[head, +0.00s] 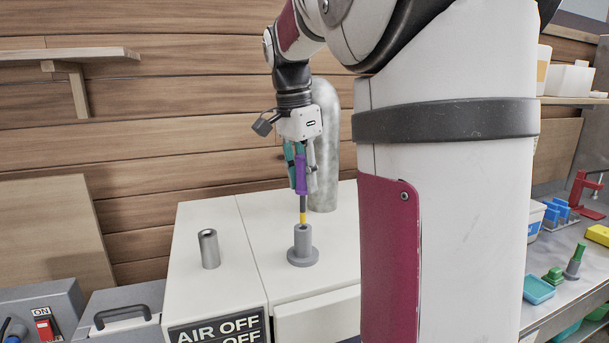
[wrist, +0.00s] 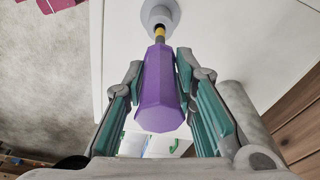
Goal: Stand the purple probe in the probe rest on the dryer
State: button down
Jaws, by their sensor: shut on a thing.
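The purple probe (head: 301,175) has a purple handle, a dark shaft and a yellow band near its lower end. My gripper (head: 300,170) is shut on the handle and holds it upright, shaft down. The probe rest (head: 302,248) is a grey tube on a round flange on top of the white dryer (head: 255,232). The probe's lower end is at the mouth of the tube; I cannot tell how far it is inside. In the wrist view the purple handle (wrist: 160,90) sits between my green finger pads, and the rest (wrist: 158,13) is beyond its tip.
A metal cylinder (head: 208,248) stands on the dryer's left part. A tall grey cylinder (head: 325,145) stands behind my gripper. A sign reading AIR OFF (head: 220,332) is on the dryer's front. A workbench with a blue tray (head: 538,290) and small items lies at the right.

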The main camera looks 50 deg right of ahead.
aim_at(297, 157)
jog(key=shift+f+b, duration=1.05)
jog(key=shift+f, duration=2.8)
jog(key=c, duration=1.2)
grip_release()
jog(key=shift+c, duration=0.2)
jog(key=shift+r, duration=0.1)
jog(key=r, duration=0.4)
jog(key=a+r, duration=0.1)
jog(key=r, duration=0.6)
jog(key=shift+w+a+r, duration=0.2)
jog(key=shift+a+r, duration=0.1)
jog(key=shift+a, duration=0.1)
